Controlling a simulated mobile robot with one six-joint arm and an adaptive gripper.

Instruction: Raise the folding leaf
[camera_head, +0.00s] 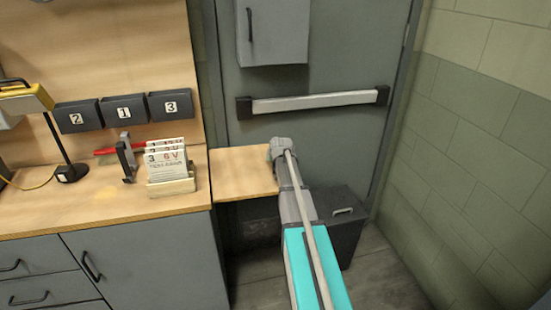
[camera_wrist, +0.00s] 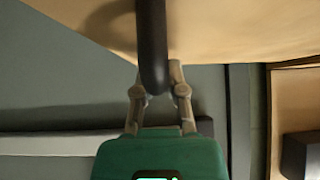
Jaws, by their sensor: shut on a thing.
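The folding leaf (camera_head: 238,170) is a light wood panel at the right end of the bench. It sticks out from the bench and looks about level with the bench top. In the wrist view its wooden surface (camera_wrist: 235,25) fills the top, with a dark bar-like handle (camera_wrist: 151,35) in front of it. My gripper (camera_head: 280,150) is at the leaf's right edge in the head view. In the wrist view my gripper (camera_wrist: 158,80) has its fingers closed on the end of the handle. The leaf's underside and any support are hidden in the head view.
The bench (camera_head: 105,205) holds a card holder (camera_head: 171,186), a dark upright bracket (camera_head: 127,158) and a yellow-topped device (camera_head: 25,100). A dark case (camera_head: 342,225) stands on the floor beside my arm. Behind is a door with a push bar (camera_head: 315,102); a block wall (camera_head: 480,150) is at right.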

